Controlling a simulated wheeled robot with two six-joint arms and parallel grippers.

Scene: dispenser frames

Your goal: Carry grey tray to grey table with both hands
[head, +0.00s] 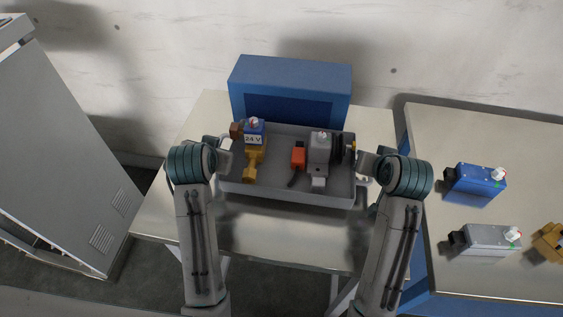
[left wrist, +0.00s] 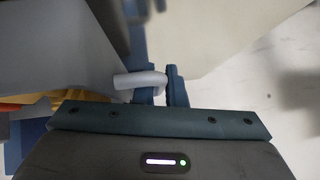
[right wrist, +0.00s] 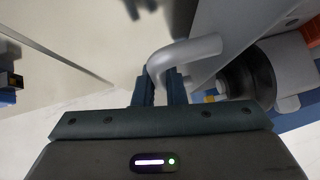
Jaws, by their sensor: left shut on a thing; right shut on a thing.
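The grey tray (head: 290,194) is in the middle of the head view, above or on a pale grey metal-topped table (head: 270,235); I cannot tell if it touches. My right gripper (head: 366,165) is at the right end, shut on the other bent handle (right wrist: 185,52). The fingertips are partly hidden in the head view.
A blue box-like unit (head: 290,75) stands at the back of the table, behind the tray. A second table (head: 490,130) at the right bears a blue device (head: 477,180), a grey device (head: 485,238) and a yellow part (head: 550,243). A grey cabinet (head: 70,160) stands at the left.

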